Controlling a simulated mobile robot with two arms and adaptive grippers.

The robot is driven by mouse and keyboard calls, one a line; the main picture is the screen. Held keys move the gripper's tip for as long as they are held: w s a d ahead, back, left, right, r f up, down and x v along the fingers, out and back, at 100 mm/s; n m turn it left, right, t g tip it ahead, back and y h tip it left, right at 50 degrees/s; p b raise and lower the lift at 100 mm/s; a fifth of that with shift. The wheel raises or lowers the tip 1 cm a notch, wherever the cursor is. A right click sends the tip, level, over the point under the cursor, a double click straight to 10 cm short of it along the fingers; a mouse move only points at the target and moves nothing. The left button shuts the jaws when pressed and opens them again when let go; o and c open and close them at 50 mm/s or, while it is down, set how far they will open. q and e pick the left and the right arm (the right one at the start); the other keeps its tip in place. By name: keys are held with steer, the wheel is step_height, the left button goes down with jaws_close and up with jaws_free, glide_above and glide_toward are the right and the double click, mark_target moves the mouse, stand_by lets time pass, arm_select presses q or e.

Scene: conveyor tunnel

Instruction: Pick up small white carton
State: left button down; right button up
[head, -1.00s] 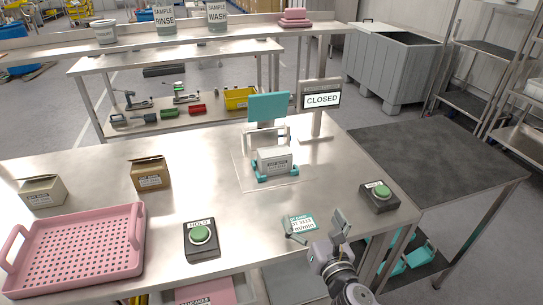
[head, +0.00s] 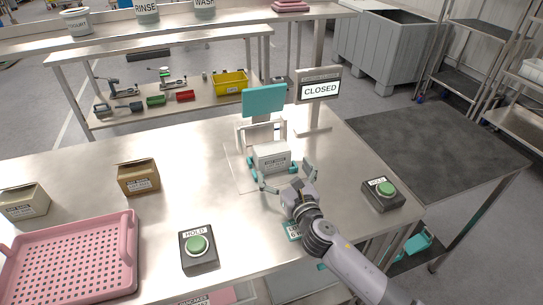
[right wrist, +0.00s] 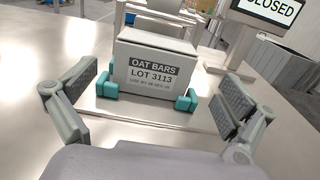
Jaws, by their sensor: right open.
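The small white carton (head: 271,158) sits upright in the teal corner holders of a small station on the metal table. In the right wrist view the carton (right wrist: 153,75) shows a label reading OAT BARS LOT 3113. My right gripper (head: 287,178) is open just in front of the carton. In the right wrist view its two fingers (right wrist: 152,105) stand wide apart, to the left and right of the carton, not touching it. My left gripper is not in view.
A CLOSED sign (head: 319,92) and a teal panel (head: 263,100) stand behind the carton. Green-button boxes stand at right (head: 382,194) and front (head: 198,248). A brown carton (head: 138,177), another carton (head: 22,205) and a pink tray (head: 122,248) are at left.

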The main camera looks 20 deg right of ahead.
mark_target(277, 158)
steer(key=shift+w, duration=0.85)
steer(key=shift+w+a+r, duration=0.1)
steer(key=shift+w, duration=0.7)
steer(key=w, duration=0.4)
steer(key=shift+w+a, duration=0.35)
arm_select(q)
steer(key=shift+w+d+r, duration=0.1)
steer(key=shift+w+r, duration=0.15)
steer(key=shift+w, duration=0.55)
arm_select(e)
steer(key=shift+c, duration=0.2)
